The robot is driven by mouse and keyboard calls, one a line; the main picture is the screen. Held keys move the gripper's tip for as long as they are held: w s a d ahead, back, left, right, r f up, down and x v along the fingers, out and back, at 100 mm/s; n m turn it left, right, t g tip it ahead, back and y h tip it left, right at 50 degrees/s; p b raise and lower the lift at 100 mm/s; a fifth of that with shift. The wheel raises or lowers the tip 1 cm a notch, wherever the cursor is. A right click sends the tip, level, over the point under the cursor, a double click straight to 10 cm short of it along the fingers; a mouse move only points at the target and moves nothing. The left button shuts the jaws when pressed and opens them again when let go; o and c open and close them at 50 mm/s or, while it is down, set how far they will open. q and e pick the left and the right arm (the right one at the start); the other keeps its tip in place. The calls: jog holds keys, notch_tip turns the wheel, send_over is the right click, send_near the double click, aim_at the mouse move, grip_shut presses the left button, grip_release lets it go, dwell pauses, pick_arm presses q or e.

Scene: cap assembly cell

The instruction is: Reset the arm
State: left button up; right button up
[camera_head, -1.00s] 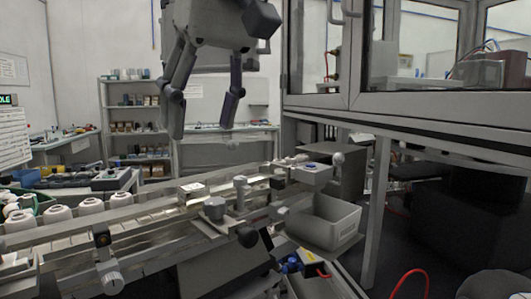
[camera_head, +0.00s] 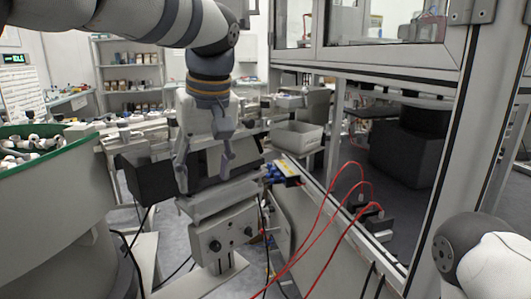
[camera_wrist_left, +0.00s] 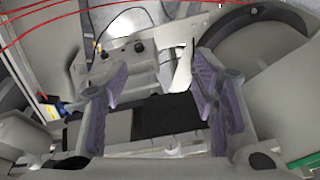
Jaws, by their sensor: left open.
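My left arm (camera_head: 150,18) comes in from the upper left in the head view and bends down. Its gripper (camera_head: 205,170) points downward with the fingers spread and nothing between them. It hangs in front of a grey machine box with dark knobs (camera_head: 222,238); I cannot tell the gap between them. In the left wrist view the purple-padded fingers (camera_wrist_left: 162,88) stand wide apart, with a dark surface (camera_wrist_left: 165,115) behind the gap. The right gripper is out of view; a white and dark arm link of mine (camera_head: 480,255) shows at the lower right.
A green-rimmed round bowl feeder (camera_head: 50,150) with white parts stands at left. A grey bin (camera_head: 297,137) is behind the gripper. Red cables (camera_head: 330,215) loop to the right, near a framed glass enclosure (camera_head: 385,40). A blue and yellow part (camera_head: 283,173) lies near the gripper.

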pick_arm(q)
jog(key=s+a+f+m+g+h, duration=0.15)
jog(key=s+f, duration=0.35)
jog(key=f, duration=0.7)
jog(key=s+a+f+m, duration=0.15)
jog(key=s+f, duration=0.35)
jog(key=f, duration=0.8)
jog(key=s+a+f+m+g+h, duration=0.15)
jog(key=s+f, duration=0.25)
jog(key=f, duration=0.8)
jog(key=s+a+f, duration=0.2)
jog(key=s, duration=0.7)
jog(key=s+a+f, duration=0.2)
jog(key=s+a, duration=0.1)
jog(key=s, duration=0.6)
jog(key=s+a+f+y, duration=0.1)
jog(key=s+a, duration=0.1)
jog(key=s, duration=0.7)
jog(key=shift+s+a+f+m+g, duration=0.2)
jog(key=shift+s+f+m+g, duration=0.1)
jog(key=shift+f+m, duration=0.15)
